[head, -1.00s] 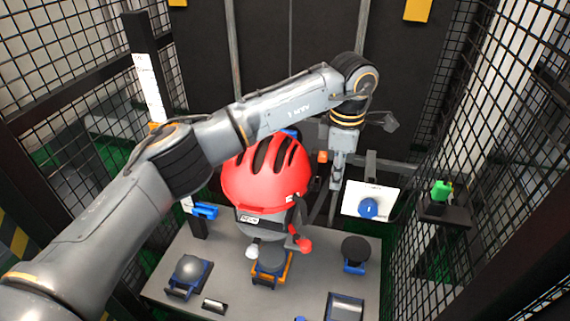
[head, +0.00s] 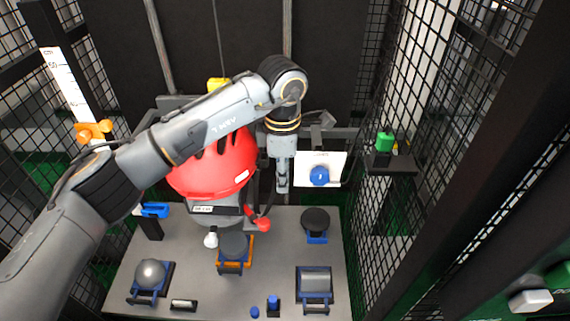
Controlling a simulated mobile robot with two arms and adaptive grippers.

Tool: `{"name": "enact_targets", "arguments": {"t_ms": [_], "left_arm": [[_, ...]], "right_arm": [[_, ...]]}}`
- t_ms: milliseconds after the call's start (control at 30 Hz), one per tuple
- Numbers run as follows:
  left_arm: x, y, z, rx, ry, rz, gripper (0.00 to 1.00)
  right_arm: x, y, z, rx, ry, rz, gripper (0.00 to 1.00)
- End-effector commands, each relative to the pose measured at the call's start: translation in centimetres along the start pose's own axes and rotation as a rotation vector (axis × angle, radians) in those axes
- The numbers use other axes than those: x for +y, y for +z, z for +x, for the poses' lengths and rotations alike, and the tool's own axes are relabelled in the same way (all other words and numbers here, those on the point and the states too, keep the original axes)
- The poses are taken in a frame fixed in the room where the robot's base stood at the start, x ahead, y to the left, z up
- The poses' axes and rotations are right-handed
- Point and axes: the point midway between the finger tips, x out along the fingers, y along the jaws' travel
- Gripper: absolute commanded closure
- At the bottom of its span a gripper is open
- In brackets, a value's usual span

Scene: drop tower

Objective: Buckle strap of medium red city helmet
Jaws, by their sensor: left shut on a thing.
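The red helmet (head: 205,172) with dark vents sits on a grey headform at the middle left in the head view. My left arm crosses in front of its top. A dark strap (head: 255,195) hangs at its right side, with a red end piece (head: 263,224) below. A white piece (head: 211,240) hangs at the lower left of the headform. I cannot see these two pieces joined. My left gripper (head: 282,184) points down to the right of the helmet. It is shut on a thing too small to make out. My right gripper is out of view.
The grey table (head: 190,262) carries a dome in a blue holder (head: 150,276), a black disc (head: 316,222) and a blue-framed block (head: 314,285). A white panel with a blue knob (head: 319,176) stands behind. Mesh cage walls close both sides.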

Motion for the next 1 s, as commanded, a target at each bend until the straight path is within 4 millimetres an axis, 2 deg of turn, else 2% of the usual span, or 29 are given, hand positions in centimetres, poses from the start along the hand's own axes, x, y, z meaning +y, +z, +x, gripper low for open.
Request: {"name": "enact_targets", "arguments": {"t_ms": [367, 633, 1000], "left_arm": [[-2.5, -0.5, 2.4, -0.001, 0.000, 0.001, 0.88], [-4.3, -1.0, 3.9, -0.001, 0.000, 0.000, 0.88], [-5.4, -4.2, 4.3, -0.001, -0.001, 0.000, 0.88]], "right_arm": [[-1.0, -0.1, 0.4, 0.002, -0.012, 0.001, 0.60], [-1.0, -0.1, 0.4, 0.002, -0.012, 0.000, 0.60], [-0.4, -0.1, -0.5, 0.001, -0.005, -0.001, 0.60]]}}
